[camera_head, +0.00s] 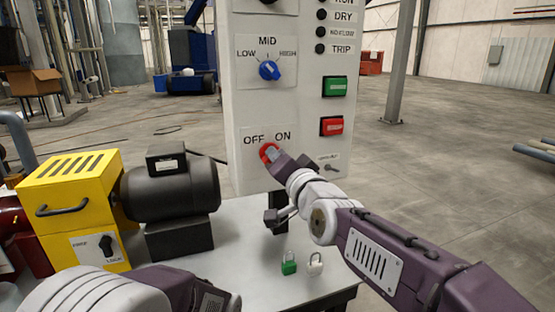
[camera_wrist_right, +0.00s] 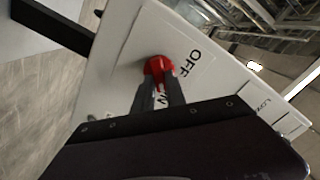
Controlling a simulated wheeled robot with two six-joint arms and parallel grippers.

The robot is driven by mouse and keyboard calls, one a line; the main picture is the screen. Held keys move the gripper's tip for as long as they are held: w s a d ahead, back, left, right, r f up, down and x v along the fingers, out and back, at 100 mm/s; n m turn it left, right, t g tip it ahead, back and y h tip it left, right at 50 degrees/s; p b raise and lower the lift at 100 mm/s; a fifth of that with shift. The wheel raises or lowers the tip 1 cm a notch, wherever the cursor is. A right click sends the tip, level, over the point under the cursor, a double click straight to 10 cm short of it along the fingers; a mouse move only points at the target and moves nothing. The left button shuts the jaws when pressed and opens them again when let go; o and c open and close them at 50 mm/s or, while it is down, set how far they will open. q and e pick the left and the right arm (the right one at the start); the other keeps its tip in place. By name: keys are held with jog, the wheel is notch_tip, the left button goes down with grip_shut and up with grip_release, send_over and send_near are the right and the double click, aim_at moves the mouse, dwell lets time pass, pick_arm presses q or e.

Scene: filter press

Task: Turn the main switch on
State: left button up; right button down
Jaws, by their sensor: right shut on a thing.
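The main switch (camera_head: 268,152) is a red rotary knob low on the white control panel, below the OFF and ON labels. My right gripper (camera_head: 274,157) reaches it from the lower right and partly covers it. In the right wrist view the red knob (camera_wrist_right: 158,68) sits between the fingertips of my right gripper (camera_wrist_right: 159,82), which are shut on it. The OFF label shows beside the knob, and the ON label is partly hidden by the fingers. The knob's exact pointing direction is hard to tell. My left arm shows at the bottom left, but its gripper jaws are not visible.
The white panel (camera_head: 240,110) also holds a blue MID knob (camera_head: 269,70), a green button (camera_head: 335,87) and a red button (camera_head: 332,126). A yellow box (camera_head: 75,185) and black motor (camera_head: 172,195) stand left. Green (camera_head: 289,263) and white (camera_head: 315,263) padlocks lie on the table.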

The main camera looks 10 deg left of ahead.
jog(key=c, duration=1.4)
grip_release()
jog(key=shift+o, duration=0.2)
jog(key=shift+s, duration=0.1)
jog(key=v, duration=0.9)
jog(key=shift+p, duration=0.35)
